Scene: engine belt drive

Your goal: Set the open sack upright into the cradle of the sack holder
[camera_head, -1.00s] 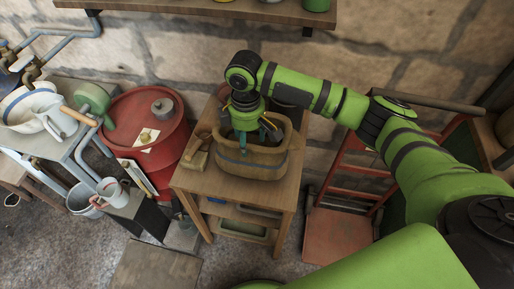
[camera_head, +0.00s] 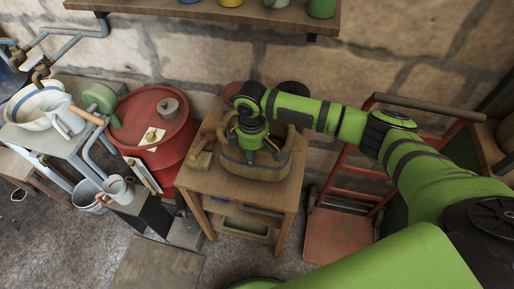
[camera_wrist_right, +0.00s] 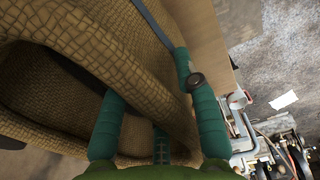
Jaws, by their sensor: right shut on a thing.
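The open sack (camera_head: 258,171), brown and woven with a blue stripe, stands upright on the small wooden table in the head view. Its coarse cloth (camera_wrist_right: 55,55) fills the left of the wrist view. My right gripper (camera_head: 258,152) reaches down into its mouth from above. In the wrist view my right gripper (camera_wrist_right: 158,125) has its teal fingers on either side of a fold of the sack's wall, shut on it. The sack holder and its cradle cannot be made out for certain. My left gripper is not in view.
The wooden table (camera_head: 228,188) has small items at its left edge. A red drum (camera_head: 150,115) stands left of it, and a red hand truck (camera_head: 338,235) stands to the right. A shelf (camera_head: 190,12) hangs on the stone wall. Open floor lies in front.

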